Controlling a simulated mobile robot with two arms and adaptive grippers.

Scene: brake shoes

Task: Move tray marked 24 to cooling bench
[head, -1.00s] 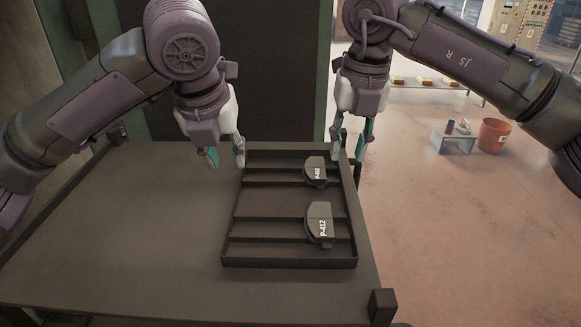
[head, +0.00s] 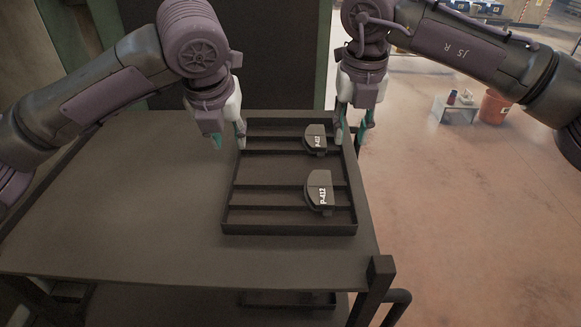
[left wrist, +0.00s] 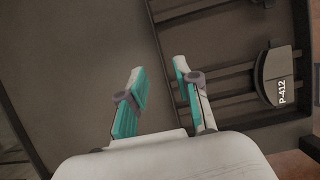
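A dark, slatted tray (head: 289,229) lies on the dark table. It holds two dark brake shoes, a far one (head: 316,138) and a near one (head: 319,188), both toward its right side. The near one, labelled P-412, also shows in the left wrist view (left wrist: 272,75). I cannot see a 24 on the tray. My left gripper (head: 230,139) is open at the tray's far left corner, its fingers apart near the left wall. My right gripper (head: 352,131) is open at the far right, its fingers on either side of the right wall. Contact with the walls is unclear.
The table top (head: 130,215) is bare left of the tray. A corner post (head: 381,270) rises at the near right. A lower shelf shows below the near edge. Open floor lies to the right, with a small stand (head: 455,109) and an orange bin (head: 494,106).

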